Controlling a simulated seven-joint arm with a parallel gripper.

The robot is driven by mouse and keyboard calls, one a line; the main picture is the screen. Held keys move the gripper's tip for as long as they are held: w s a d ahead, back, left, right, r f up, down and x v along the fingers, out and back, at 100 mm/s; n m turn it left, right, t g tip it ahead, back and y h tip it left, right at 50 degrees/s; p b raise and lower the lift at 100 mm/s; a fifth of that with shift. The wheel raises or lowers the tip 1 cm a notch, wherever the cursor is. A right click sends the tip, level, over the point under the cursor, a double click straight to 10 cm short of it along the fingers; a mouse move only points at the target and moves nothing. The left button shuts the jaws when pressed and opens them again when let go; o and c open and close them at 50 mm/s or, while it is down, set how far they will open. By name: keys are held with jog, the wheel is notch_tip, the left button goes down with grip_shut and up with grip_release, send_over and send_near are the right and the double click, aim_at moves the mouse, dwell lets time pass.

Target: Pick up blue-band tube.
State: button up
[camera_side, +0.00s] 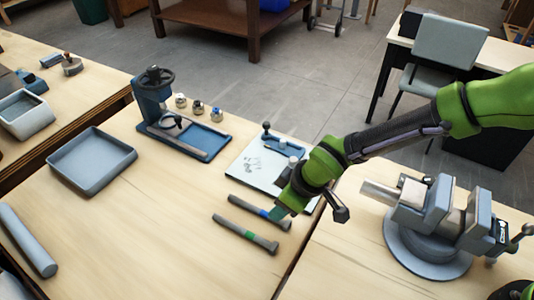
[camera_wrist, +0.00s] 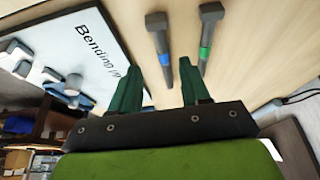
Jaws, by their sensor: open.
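The blue-band tube (camera_side: 245,204) is a dark grey rod with a wider end, lying on the wooden bench. In the wrist view the blue-band tube (camera_wrist: 158,38) runs lengthwise between the two green fingers. My gripper (camera_side: 283,211) is open, over the band end of this tube in the side view, and hides part of it. In the wrist view my gripper (camera_wrist: 159,62) has nothing clamped. I cannot tell its exact height above the tube. A similar green-band tube (camera_side: 232,227) lies parallel and nearer the front; it is right of the right finger in the wrist view (camera_wrist: 208,32).
A white bending-jig board (camera_side: 247,172) lies behind the tubes. A grey vise (camera_side: 430,225) stands to the right. A blue-based press (camera_side: 155,100) and a grey tray (camera_side: 92,185) are at the left. The bench front-left of the tubes is clear.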

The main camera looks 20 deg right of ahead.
aim_at(286, 225)
jog(key=x, duration=0.5)
jog(key=shift+a+f, duration=0.2)
jog(key=shift+f, duration=0.15)
grip_shut()
